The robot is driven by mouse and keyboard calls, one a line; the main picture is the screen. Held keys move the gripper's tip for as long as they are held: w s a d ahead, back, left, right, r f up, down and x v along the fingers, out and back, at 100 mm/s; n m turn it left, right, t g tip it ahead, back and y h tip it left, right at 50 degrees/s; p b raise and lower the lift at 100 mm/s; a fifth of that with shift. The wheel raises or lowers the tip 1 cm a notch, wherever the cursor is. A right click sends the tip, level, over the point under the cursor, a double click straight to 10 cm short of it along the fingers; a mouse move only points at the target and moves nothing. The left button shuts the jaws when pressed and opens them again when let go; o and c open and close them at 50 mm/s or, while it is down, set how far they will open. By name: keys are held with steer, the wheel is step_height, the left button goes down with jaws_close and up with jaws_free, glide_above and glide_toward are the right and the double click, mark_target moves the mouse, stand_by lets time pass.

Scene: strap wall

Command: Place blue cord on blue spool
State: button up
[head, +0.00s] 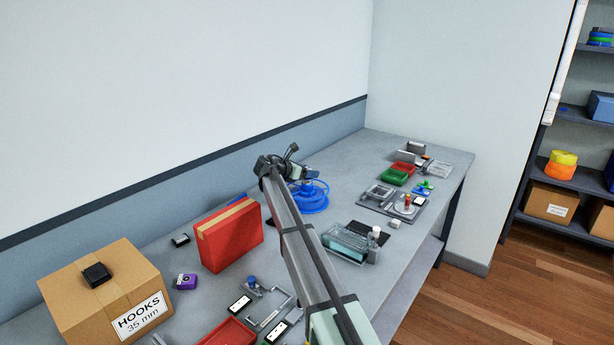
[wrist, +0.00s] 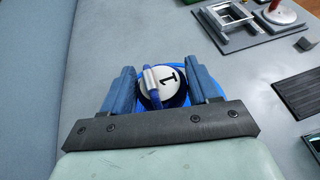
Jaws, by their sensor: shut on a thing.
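The blue spool (head: 312,204) stands on the bench, with a wide flange and what look like rings above it. In the wrist view a round white face marked "1" (wrist: 168,79) with a dark blue rim sits between my fingers. A short piece of blue cord (wrist: 155,98) with a pale band crosses beside that face. My gripper (head: 304,174) is directly over the spool, pointing down, with its blue-grey fingers on either side of the white face (wrist: 163,88). It is shut on the blue cord. The fingertips and the cord's lower part are hidden, so I cannot tell whether it touches the spool.
A red box (head: 228,238) and a cardboard HOOKS box (head: 98,290) stand to the left. A clear bin (head: 348,243) stands right of my arm. A grey fixture tray (head: 376,207) and a green tray (head: 393,177) lie farther back. Bare bench surrounds the spool's far side.

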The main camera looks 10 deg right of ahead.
steer(key=shift+f, duration=0.75)
steer(key=shift+f, duration=0.15)
steer(key=o, duration=1.1)
steer(key=shift+s+a+r, duration=0.1)
steer(key=shift+a+r, duration=0.05)
steer(key=shift+r, duration=0.1)
steer(key=v, duration=1.1)
steer(key=shift+s+a+r, duration=0.1)
steer(key=shift+s+a, duration=0.05)
steer(key=shift+a, duration=0.1)
